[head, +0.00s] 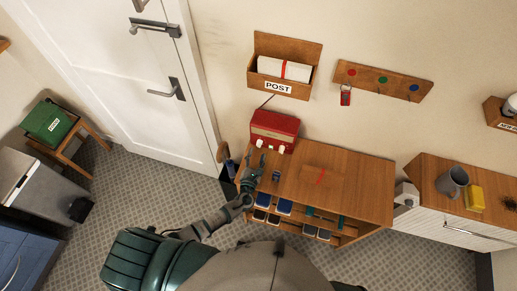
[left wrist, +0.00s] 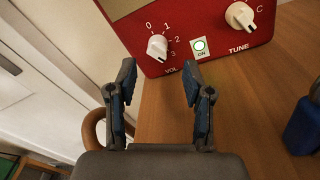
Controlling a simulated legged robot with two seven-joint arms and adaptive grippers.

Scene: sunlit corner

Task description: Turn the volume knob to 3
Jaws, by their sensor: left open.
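The red radio (head: 274,130) stands on the wooden cabinet by the wall. In the left wrist view, its red front (left wrist: 205,30) carries the white volume knob (left wrist: 157,47), marked VOL with 0, 1, 2 and 3 around it. I cannot tell surely which number the knob points to. My left gripper (head: 256,160) is in front of the radio. In the left wrist view, my left gripper (left wrist: 159,80) is open and empty, its two fingers apart just short of the knob and to either side of it. My right gripper is not in view.
The TUNE knob (left wrist: 240,16) and a lit ON button (left wrist: 199,46) sit right of the volume knob. A dark blue object (left wrist: 303,127) stands on the cabinet top (head: 350,188) at the right. A post box (head: 285,88) hangs above the radio.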

